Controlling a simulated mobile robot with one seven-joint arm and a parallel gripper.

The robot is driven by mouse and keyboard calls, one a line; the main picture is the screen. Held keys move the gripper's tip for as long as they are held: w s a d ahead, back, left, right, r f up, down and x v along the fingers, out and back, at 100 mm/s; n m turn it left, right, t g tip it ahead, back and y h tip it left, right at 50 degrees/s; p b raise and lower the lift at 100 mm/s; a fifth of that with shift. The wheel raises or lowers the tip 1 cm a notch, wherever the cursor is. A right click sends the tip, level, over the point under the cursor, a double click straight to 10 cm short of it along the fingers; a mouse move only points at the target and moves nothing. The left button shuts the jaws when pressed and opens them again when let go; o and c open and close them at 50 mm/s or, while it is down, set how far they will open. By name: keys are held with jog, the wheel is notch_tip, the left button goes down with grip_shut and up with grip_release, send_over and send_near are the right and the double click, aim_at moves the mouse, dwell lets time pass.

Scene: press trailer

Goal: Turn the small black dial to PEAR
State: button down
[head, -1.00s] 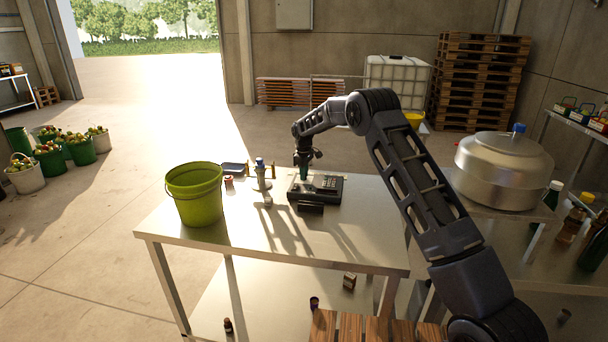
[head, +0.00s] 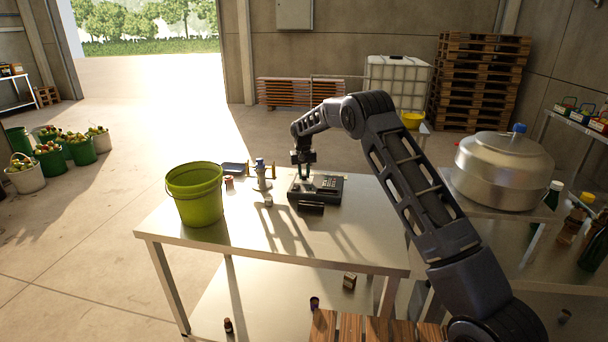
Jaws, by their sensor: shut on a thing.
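A black device (head: 328,190) with a keypad-like panel lies on the metal table, right of the green bucket. My gripper (head: 304,174) points down over the left part of this device, its fingertips at the device's top. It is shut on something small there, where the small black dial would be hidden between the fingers. The dial itself and any PEAR mark are too small or covered to make out.
A steel drum (head: 503,172) stands on the right. The table's front middle is clear.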

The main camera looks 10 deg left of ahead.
jog(key=m, duration=0.4)
jog(key=shift+m, duration=2)
jog(key=c, duration=1.3)
grip_release()
jog(key=shift+o, duration=0.2)
jog(key=shift+r, duration=0.15)
notch_tip(320, 180, up, 10)
jog(key=shift+a+r, duration=0.25)
jog(key=shift+w, duration=0.1)
